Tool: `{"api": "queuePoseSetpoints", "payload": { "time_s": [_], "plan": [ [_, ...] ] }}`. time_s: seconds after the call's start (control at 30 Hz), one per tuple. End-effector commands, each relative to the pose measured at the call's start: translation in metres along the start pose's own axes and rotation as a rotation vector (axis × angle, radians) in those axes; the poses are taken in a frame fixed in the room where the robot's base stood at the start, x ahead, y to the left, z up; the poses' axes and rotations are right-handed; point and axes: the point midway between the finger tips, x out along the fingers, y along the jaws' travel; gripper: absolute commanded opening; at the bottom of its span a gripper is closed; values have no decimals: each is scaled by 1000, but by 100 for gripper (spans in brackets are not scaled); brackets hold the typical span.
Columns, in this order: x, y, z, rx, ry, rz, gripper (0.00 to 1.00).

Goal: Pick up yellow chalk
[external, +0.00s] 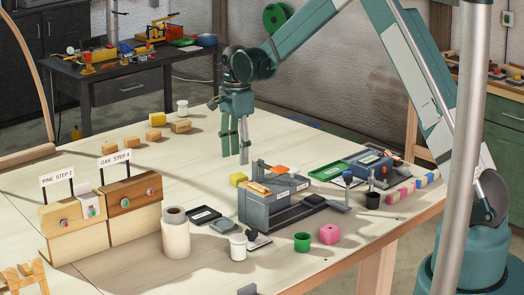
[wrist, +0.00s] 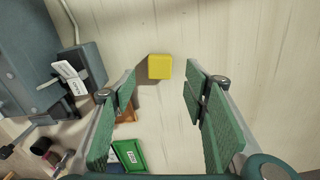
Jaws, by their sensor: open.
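A small yellow block (external: 238,179), the nearest yellow piece to my gripper, lies on the pale table left of the grey box. It also shows in the wrist view (wrist: 160,66), ahead of the fingers and roughly centred between them. I cannot tell for sure which is the chalk. My gripper (external: 234,160) is open and empty, pointing down above the table; its green pads (wrist: 160,82) are spread apart.
The grey box (external: 266,208) with an orange piece on top stands close to the right of the yellow block. Wooden step boxes (external: 134,206) stand at left. Bare table surrounds the block's left.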

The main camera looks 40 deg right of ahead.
Motion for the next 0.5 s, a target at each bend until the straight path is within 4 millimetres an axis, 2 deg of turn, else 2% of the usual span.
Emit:
{"api": "queuePoseSetpoints", "payload": {
  "time_s": [0.17,0.5],
  "plan": [
    [4,0,0,0,0,0,44],
    [26,0,0,-1,0,0,44]
  ]
}}
